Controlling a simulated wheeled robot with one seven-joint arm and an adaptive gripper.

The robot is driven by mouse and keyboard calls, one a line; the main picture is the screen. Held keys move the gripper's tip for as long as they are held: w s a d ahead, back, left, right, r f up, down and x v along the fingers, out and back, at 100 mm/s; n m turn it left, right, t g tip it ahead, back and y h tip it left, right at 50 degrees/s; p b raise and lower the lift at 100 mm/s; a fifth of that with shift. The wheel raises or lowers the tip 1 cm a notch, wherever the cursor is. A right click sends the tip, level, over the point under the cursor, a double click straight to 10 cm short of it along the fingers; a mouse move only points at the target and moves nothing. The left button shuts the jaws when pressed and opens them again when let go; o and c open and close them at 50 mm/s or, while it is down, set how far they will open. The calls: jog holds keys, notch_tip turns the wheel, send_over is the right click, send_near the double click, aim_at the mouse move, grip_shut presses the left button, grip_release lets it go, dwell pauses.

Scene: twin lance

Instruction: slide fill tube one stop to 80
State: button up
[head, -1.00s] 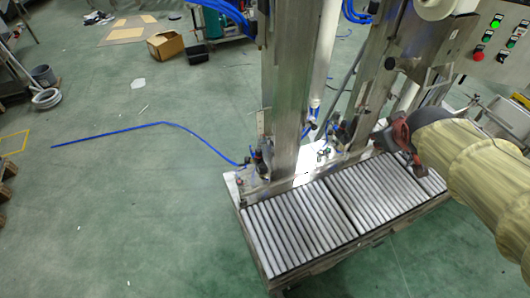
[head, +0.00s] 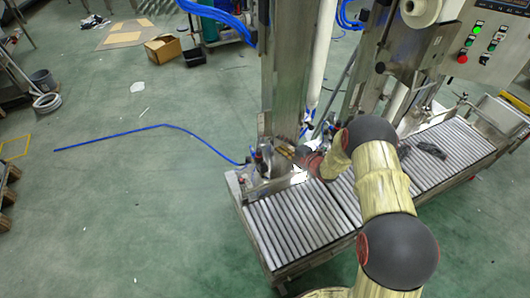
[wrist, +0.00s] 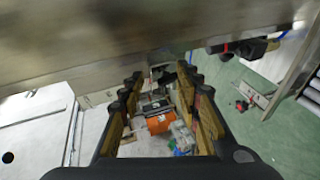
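Two upright steel columns stand over the roller conveyor in the head view. A white tube (head: 320,55), which looks like a fill tube, runs down beside the left column (head: 283,85). A second white tube (head: 396,102) shows near the right column (head: 372,70). I cannot make out any scale or the mark 80. My gripper (head: 287,151) is low by the foot of the left column, partly hidden by my wrist. In the wrist view my gripper (wrist: 160,84) has its two fingers apart with nothing between them. A broad metal surface (wrist: 150,40) crosses above the fingers, close to them.
The roller conveyor (head: 300,222) lies below my arm, with a dark item (head: 430,150) on its right part. A control panel (head: 490,40) with buttons is at upper right. A blue hose (head: 120,134) lies on the floor. The green floor at left is mostly free.

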aim_at(263, 145)
jog(key=shift+n+y, duration=0.7)
jog(key=shift+w+a+f+b, duration=0.3)
jog(key=shift+w+a+f, duration=0.45)
jog(key=shift+a, duration=0.7)
jog(key=shift+w+a+f+b, duration=0.35)
jog(key=shift+w+a+f, duration=0.4)
jog(key=shift+a, duration=0.65)
jog(key=shift+w+a+f+b, duration=0.3)
jog(key=shift+w+a+f, duration=0.45)
jog(key=shift+a, duration=0.7)
jog(key=shift+s+f, duration=0.15)
jog(key=shift+c, duration=0.4)
jog(key=c, duration=0.7)
grip_shut()
